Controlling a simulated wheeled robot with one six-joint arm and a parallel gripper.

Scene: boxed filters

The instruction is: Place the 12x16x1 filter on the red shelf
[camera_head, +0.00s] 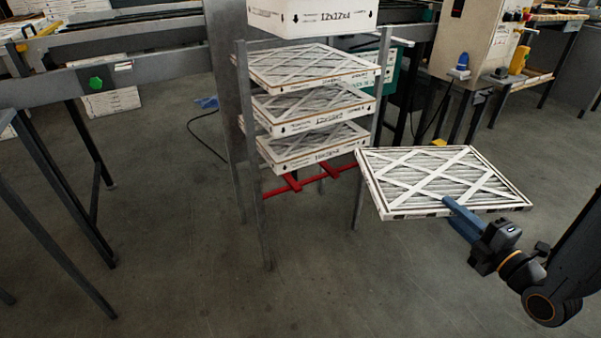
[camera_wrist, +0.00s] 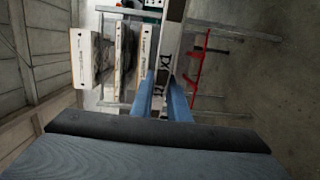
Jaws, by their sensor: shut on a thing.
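A thin white-framed filter (camera_head: 410,178) with a pleated face is held out in the air at the right of the head view. My gripper (camera_head: 452,204) is shut on its near edge. In the wrist view the filter's edge (camera_wrist: 168,50) runs up from between my blue fingers (camera_wrist: 163,102); its printed label is only partly readable. The red shelf (camera_head: 310,181) is the lowest level of the metal rack, left of the held filter. It looks empty and shows at the right of the wrist view (camera_wrist: 199,72). The held filter is apart from the rack.
Several filters, including a middle one (camera_head: 312,108), fill the levels above the red shelf. A thicker 12x12x4 box (camera_head: 310,18) sits on top. Rack posts (camera_head: 374,130) flank the shelf. A grey workbench (camera_head: 60,85) stands left. The floor in front is clear.

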